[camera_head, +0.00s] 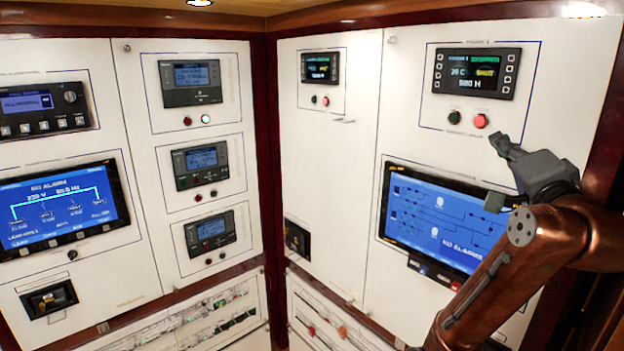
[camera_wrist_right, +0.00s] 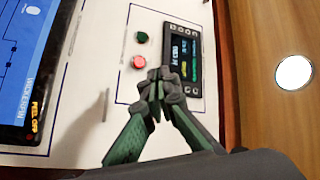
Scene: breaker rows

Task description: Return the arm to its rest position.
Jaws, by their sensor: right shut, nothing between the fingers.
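My right arm comes in from the lower right of the head view. Its gripper (camera_head: 502,146) is raised in front of the right-hand white panel, just below and right of the red button (camera_head: 480,121). In the right wrist view the gripper (camera_wrist_right: 158,80) is shut and empty, its fingertips together. The tips appear just beside the red button (camera_wrist_right: 139,62) in that view; I cannot tell whether they touch the panel. The green button (camera_head: 454,116) is left of the red one, under the small display (camera_head: 476,73). My left gripper is not in view.
A large blue screen (camera_head: 432,217) sits behind and left of my right forearm. A dark wooden post edges the panel on the right. The left wall (camera_head: 105,270) carries several displays and a black switch (camera_head: 48,298). The space before the left panels is clear.

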